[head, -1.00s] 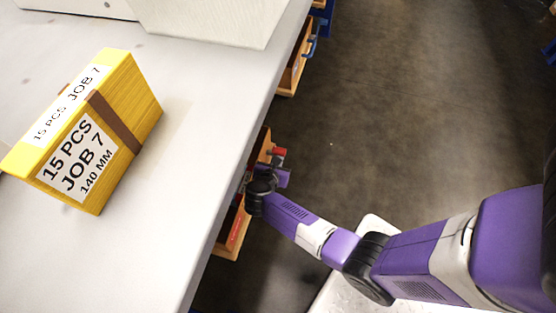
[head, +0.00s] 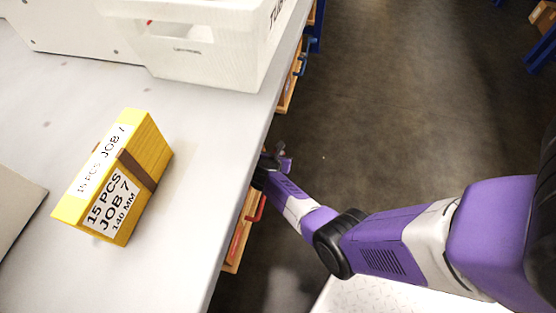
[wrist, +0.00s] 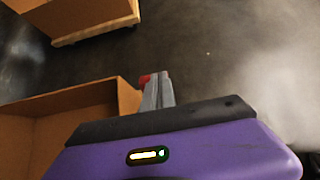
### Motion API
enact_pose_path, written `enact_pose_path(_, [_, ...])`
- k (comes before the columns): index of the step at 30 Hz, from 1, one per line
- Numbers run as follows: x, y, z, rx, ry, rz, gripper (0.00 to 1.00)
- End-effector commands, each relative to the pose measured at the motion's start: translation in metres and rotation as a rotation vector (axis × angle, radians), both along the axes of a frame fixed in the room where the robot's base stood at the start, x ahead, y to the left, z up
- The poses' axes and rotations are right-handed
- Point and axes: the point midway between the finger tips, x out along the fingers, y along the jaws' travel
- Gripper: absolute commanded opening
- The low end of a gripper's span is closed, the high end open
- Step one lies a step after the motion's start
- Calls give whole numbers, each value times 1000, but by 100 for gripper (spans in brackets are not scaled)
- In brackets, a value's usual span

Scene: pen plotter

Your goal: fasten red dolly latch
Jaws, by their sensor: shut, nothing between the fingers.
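The red latch handle (head: 257,208) shows in the head view as a short tilted red bar on the outer side of a wooden dolly (head: 236,250) under the table edge. My gripper (head: 279,152) is farther up the picture beside the table edge, small and partly hard to make out. In the wrist view my gripper's grey fingers (wrist: 160,78) are together and empty. A small red part (wrist: 144,79) shows right beside the left fingertip, partly hidden; I cannot tell whether they touch. An open wooden box (wrist: 75,100) lies left of the fingers.
The grey table (head: 190,215) holds a yellow labelled box (head: 150,150) and a white bin (head: 200,60). A blue handle (head: 302,65) sits on another wooden dolly farther up.

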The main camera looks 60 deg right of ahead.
Motion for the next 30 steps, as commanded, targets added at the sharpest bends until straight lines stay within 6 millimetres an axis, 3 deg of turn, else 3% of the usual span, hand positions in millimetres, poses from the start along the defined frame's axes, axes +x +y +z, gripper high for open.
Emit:
enact_pose_path(9, [4, -13, -3, 1, 0, -1, 0])
enact_pose_path(30, [4, -18, 0, 0, -1, -5, 0])
